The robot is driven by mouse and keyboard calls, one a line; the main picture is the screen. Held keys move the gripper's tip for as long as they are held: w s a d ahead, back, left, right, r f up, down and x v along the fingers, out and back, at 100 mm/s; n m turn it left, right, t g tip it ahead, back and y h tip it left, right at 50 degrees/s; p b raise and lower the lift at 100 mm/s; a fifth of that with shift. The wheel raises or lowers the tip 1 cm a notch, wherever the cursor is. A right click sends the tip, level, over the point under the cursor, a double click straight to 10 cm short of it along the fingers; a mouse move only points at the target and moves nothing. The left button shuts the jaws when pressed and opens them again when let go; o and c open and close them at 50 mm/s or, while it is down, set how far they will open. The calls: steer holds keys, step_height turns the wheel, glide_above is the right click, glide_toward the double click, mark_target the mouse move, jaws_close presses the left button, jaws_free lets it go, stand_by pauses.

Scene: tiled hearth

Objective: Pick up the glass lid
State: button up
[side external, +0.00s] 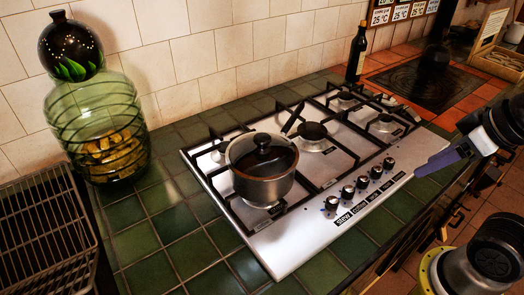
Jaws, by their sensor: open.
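A glass lid (256,160) with a dark round knob on top sits on a metal pot (262,191). The pot stands on the front left burner area of the gas hob. My gripper (432,166) is at the right side, beyond the hob's right front edge. It is open and apart from the lid and pot. Its finger is bluish-purple and points left toward the hob; the finer shape of the fingertips is hard to make out.
The hob (290,238) has black grates and a row of knobs (361,183) at its front. A green glass jar (97,128) stands at left beside a wire rack (40,230). A dark bottle (356,52) stands behind the hob. Green tiles in front of the pot are clear.

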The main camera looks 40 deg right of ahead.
steer(key=shift+o, duration=0.3)
steer(key=shift+o, duration=0.8)
